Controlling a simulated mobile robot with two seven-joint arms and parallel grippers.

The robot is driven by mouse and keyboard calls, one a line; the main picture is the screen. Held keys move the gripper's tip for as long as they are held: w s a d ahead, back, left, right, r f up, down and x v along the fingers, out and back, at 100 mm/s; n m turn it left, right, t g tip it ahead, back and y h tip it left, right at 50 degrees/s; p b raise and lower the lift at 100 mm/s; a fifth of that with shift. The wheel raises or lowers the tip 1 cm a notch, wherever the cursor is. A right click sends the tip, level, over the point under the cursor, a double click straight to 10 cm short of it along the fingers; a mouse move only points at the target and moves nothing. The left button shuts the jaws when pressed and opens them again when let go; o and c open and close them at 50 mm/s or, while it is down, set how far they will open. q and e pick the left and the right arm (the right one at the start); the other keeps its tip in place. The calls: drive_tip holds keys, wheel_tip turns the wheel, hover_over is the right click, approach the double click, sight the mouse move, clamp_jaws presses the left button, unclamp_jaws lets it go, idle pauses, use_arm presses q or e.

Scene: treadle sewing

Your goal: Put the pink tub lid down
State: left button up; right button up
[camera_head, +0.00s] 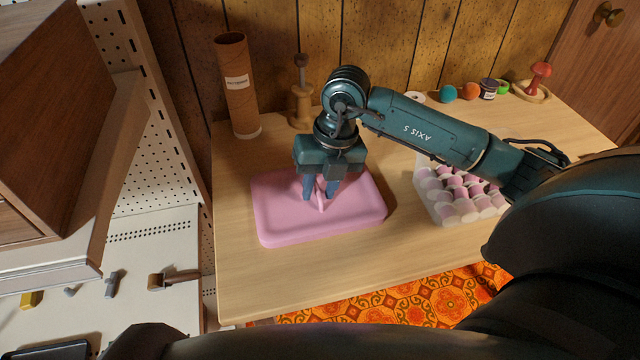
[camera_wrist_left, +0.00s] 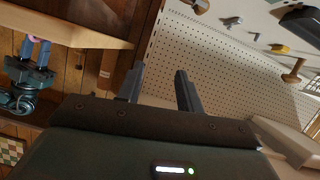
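The pink tub lid (camera_head: 275,213) is a flat rounded slab with an upright handle, at the left of the wooden table. It lies level at the tabletop; whether its underside fully touches the wood I cannot tell. My right gripper (camera_head: 321,192) points down over the lid's middle, its two fingers on either side of the handle, apparently shut on it. My left gripper (camera_wrist_left: 160,88) shows in the left wrist view with its fingers apart and nothing between them, away from the lid.
A clear tub of pink and white spools (camera_head: 446,212) stands right of the lid under my right arm. A cardboard tube (camera_head: 238,90) and a wooden spindle (camera_head: 301,100) stand behind it. Bare table (camera_head: 270,285) lies in front. A pegboard (camera_wrist_left: 222,62) faces my left gripper.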

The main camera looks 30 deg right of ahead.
use_arm(q)
drive_tip(key=shift+r, duration=0.1)
use_arm(e)
drive_tip(key=shift+r, duration=0.1)
drive_tip(key=shift+r, duration=0.3)
use_arm(q)
drive_tip(key=shift+w+d+f+g+p, duration=0.2)
drive_tip(key=shift+d+g+p, duration=0.1)
drive_tip(key=shift+p, duration=0.4)
use_arm(e)
wheel_tip(320, 180, up, 11)
drive_tip(key=d, duration=0.2)
drive_tip(key=shift+s+d+r, duration=0.15)
drive_tip(key=shift+s, duration=0.15)
